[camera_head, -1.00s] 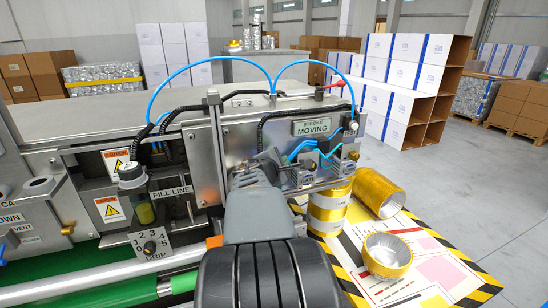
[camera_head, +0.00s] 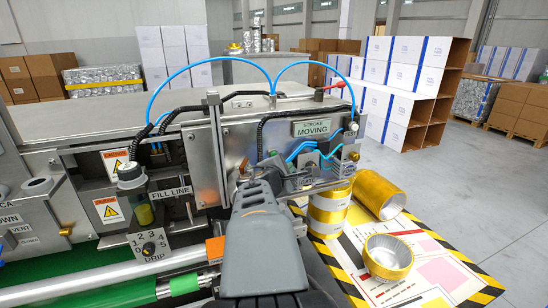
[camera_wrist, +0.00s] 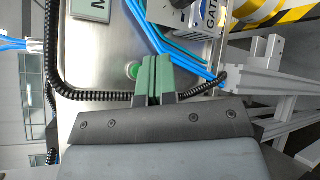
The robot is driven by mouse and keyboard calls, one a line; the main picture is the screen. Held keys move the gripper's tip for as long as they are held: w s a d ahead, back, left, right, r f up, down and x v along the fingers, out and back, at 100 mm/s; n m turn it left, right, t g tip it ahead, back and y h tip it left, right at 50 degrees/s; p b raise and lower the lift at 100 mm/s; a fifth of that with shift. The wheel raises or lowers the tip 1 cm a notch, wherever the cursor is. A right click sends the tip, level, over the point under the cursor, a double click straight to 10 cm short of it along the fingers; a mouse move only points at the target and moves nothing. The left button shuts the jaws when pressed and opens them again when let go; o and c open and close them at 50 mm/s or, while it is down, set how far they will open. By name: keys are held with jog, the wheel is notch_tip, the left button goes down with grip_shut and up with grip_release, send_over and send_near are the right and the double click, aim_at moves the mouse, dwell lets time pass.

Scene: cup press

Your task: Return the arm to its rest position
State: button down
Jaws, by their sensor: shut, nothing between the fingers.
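My arm rises from the bottom middle of the head view and reaches toward the press machine (camera_head: 203,170). My gripper shows in the wrist view with its green fingertips (camera_wrist: 153,75) together and nothing between them. The fingers lie in front of the machine's metal panel (camera_wrist: 105,65), close to a green round button (camera_wrist: 132,70); whether they touch it cannot be told. In the head view the arm hides the fingertips.
Blue air hoses (camera_wrist: 150,30) and a black corrugated cable (camera_wrist: 55,60) run close around the fingers. White boxes (camera_head: 395,90) stand behind.

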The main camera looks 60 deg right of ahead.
dwell(0.4)
jog(key=a+f+m+g+y, duration=0.1)
jog(key=a+f+m+y, duration=0.6)
jog(key=a+f+m, duration=0.5)
jog(key=w+a+f+n+t+y, duration=0.1)
jog(key=a+y, duration=0.3)
jog(key=a, duration=0.8)
jog(key=w+a+f+n+t+y, duration=0.1)
jog(key=w+a+n+y, duration=0.2)
jog(key=a, duration=1)
jog(key=shift+w+a+f+y, duration=0.2)
jog(key=shift+a+f+y, duration=0.1)
jog(key=shift+y, duration=0.3)
jog(key=shift+d, duration=0.1)
